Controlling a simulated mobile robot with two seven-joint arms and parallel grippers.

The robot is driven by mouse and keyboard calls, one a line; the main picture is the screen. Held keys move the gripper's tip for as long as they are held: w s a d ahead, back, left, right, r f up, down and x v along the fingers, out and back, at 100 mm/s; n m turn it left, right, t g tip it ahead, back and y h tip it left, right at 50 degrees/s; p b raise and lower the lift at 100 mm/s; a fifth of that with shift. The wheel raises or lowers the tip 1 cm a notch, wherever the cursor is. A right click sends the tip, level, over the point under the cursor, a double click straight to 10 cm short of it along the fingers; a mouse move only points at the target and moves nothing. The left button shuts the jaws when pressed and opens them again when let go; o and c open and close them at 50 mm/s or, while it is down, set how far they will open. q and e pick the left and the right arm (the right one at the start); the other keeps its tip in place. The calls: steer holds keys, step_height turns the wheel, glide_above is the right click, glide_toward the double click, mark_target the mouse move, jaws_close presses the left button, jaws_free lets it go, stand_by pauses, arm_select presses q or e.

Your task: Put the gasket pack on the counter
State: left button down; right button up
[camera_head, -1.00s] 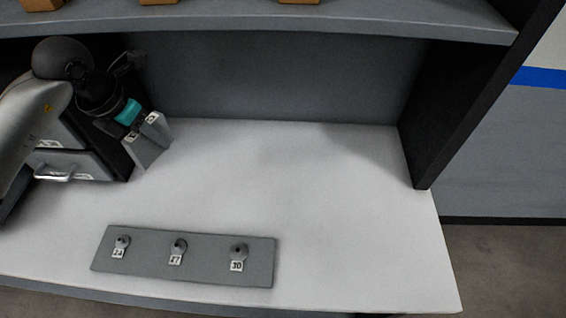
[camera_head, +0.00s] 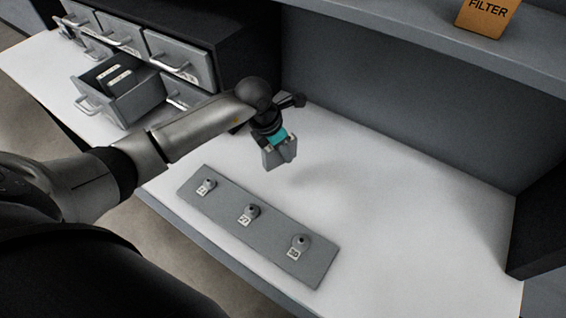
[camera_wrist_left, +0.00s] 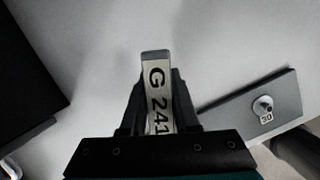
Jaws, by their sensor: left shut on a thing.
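My left gripper (camera_head: 281,153) is shut on the gasket pack. In the left wrist view the pack (camera_wrist_left: 156,92) is a thin, light grey piece with "G 241" on its edge, between the two dark fingers (camera_wrist_left: 156,100). In the head view the fingers mostly hide the pack. The gripper points down over the white counter (camera_head: 390,200), behind the grey plate with pegs. I cannot tell whether the pack touches the counter. My right gripper is not in view.
The grey plate (camera_head: 225,215) carries three pegs with number labels. A drawer (camera_head: 135,106) at the left is open with labelled pieces inside. A shelf (camera_head: 420,40) with an orange "FILTER" box (camera_head: 487,17) overhangs the back. The counter's right part is clear.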

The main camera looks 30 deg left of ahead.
mark_target(270, 148)
arm_select(q)
steer(key=shift+f, duration=2.85)
steer(key=shift+f, duration=0.1)
steer(key=c, duration=0.7)
jaws_free()
steer(key=shift+o, duration=0.2)
steer(key=shift+r, duration=0.35)
steer(key=v, duration=1.1)
steer(key=shift+s+r, duration=0.1)
steer(key=shift+r, duration=0.15)
